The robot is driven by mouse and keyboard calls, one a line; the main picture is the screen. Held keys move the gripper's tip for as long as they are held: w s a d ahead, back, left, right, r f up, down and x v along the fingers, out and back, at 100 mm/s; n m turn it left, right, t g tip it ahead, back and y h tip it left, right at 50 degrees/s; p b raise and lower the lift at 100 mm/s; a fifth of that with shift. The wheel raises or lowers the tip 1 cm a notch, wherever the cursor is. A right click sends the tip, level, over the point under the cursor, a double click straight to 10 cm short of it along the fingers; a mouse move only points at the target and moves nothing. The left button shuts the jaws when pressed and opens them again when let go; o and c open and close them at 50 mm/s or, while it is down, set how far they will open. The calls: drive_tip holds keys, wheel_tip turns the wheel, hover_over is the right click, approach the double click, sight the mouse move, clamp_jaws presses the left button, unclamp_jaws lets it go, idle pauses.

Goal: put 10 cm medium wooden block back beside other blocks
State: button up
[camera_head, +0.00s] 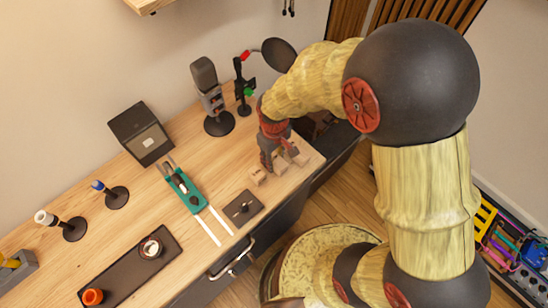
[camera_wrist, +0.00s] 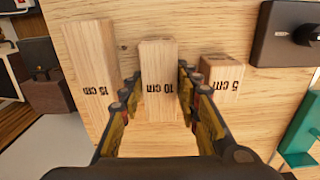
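The 10 cm wooden block (camera_wrist: 159,82) stands on the table between the 15 cm block (camera_wrist: 92,70) on its left and the 5 cm block (camera_wrist: 221,78) on its right, in the wrist view. My gripper (camera_wrist: 158,78) has one finger on each side of the 10 cm block. Narrow gaps seem to show between fingers and block, so it looks open around it. In the head view my gripper (camera_head: 272,163) is down at the blocks near the table's right end and partly hides them. The 5 cm block (camera_head: 258,177) shows left of it.
The wooden table (camera_head: 150,192) holds a dark square pad (camera_head: 243,208), a teal tool (camera_head: 184,190), a microphone (camera_head: 212,100) and a black box (camera_head: 141,133). The table's right edge is close to the blocks. Bare wood lies behind them.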

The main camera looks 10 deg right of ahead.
drive_tip(key=o, duration=0.3)
drive_tip(key=shift+o, duration=0.2)
wheel_tip(320, 180, up, 12)
drive_tip(key=r+p, duration=0.1)
drive_tip(key=p, duration=0.1)
wheel_tip(320, 180, up, 10)
drive_tip(key=m+t, duration=0.2)
drive_tip(key=m, duration=0.1)
hover_over(274, 158)
drive_tip(key=s+d, duration=0.3)
drive_tip(key=d, duration=0.3)
drive_tip(key=s+d+r+m+t, duration=0.3)
drive_tip(key=s+d+r, duration=0.3)
drive_tip(key=s+r, duration=0.3)
drive_tip(key=shift+s+m+t, duration=0.2)
drive_tip(key=shift+m+t, duration=0.1)
drive_tip(key=shift+m, duration=0.1)
wheel_tip(274, 158, down, 5)
drive_tip(key=b, duration=0.4)
drive_tip(key=shift+r+b, duration=0.1)
drive_tip(key=shift+b, duration=0.2)
